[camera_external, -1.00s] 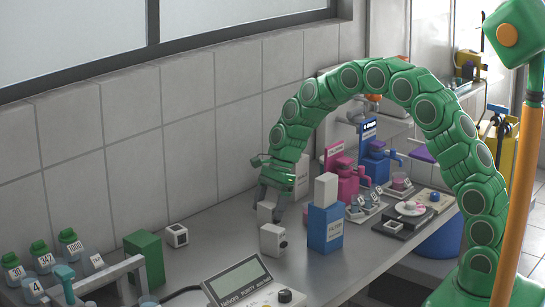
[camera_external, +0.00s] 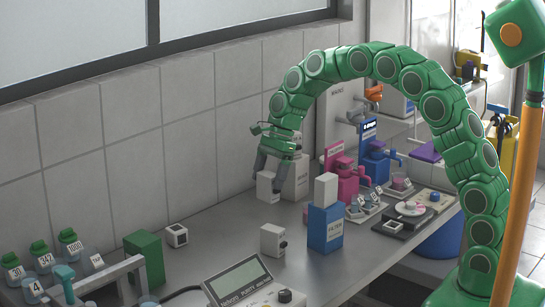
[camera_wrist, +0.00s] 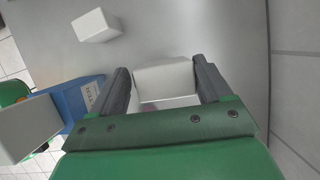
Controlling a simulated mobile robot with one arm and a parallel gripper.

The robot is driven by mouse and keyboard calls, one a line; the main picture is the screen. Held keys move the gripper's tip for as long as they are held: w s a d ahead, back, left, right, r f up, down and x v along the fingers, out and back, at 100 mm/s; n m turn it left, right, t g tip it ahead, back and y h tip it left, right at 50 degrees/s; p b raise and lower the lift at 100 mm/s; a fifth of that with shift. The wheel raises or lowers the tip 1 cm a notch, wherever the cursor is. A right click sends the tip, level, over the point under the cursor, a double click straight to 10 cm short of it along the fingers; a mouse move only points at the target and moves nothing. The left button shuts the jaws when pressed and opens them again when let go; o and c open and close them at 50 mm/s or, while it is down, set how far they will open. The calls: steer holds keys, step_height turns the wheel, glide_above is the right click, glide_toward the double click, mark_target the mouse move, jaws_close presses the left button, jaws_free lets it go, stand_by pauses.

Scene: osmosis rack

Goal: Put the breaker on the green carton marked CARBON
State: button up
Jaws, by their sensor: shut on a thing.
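My gripper (camera_external: 268,183) is shut on a plain white block (camera_external: 267,188) and holds it above the bench near the wall. In the wrist view the block (camera_wrist: 166,80) sits between the two dark fingers (camera_wrist: 163,88). No marking on it can be read, so I cannot tell from its look whether it is the breaker. The green carton (camera_external: 144,262) stands on the bench at the left, far from my gripper. Its top is clear; no lettering shows on its visible sides.
A blue carton (camera_external: 325,229) bears a white box (camera_external: 326,189). A grey metal frame (camera_external: 105,273) and a display unit (camera_external: 240,283) are at the front.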

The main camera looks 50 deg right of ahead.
steer(key=shift+a+r, duration=0.1)
steer(key=shift+r, duration=0.35)
steer(key=s+a+r+m, duration=0.1)
steer(key=s+a+r, duration=0.4)
steer(key=a, duration=0.7)
steer(key=s+a+r+m+t, duration=0.15)
steer(key=a+r, duration=0.45)
steer(key=a, duration=0.6)
steer(key=s+a+r+m, duration=0.1)
steer(key=s+a+r, duration=0.4)
steer(key=a, duration=0.7)
glide_above(149, 241)
step_height(149, 241, down, 9)
steer(key=shift+s, duration=0.2)
steer(key=shift+w+a+f, duration=0.1)
steer(key=shift+w+f, duration=0.05)
steer(key=shift+f, duration=1.55)
steer(key=shift+f+h, duration=0.1)
steer(key=shift+h, duration=0.2)
